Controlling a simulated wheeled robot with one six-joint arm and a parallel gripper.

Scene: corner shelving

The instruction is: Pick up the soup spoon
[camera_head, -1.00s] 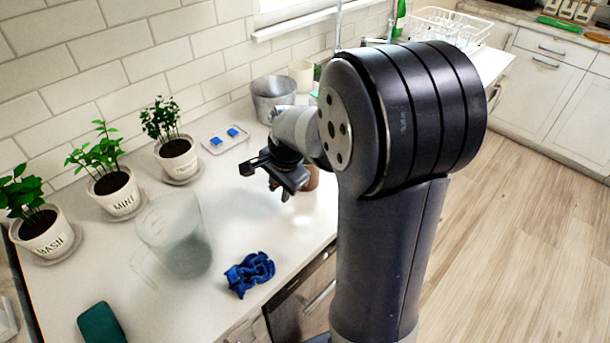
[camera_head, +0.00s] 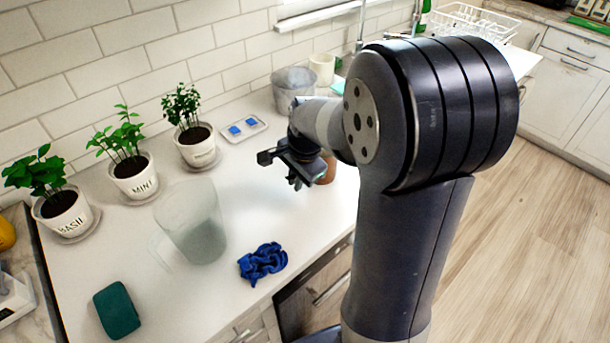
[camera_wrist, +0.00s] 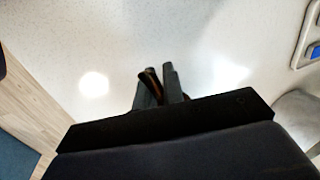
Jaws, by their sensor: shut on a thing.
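My gripper (camera_head: 299,181) hangs low over the white counter in the head view, partly behind my own arm. In the wrist view my gripper (camera_wrist: 160,78) has its two dark fingers close together. A thin brownish strip, which I take for the soup spoon (camera_wrist: 152,82), shows between the fingers. Most of it is hidden by the fingers, and its bowl cannot be made out. The spoon cannot be made out in the head view.
A brown container (camera_head: 327,171) stands just behind my gripper. Potted herbs (camera_head: 134,180) line the wall. A grey pot (camera_head: 291,88) stands farther back.

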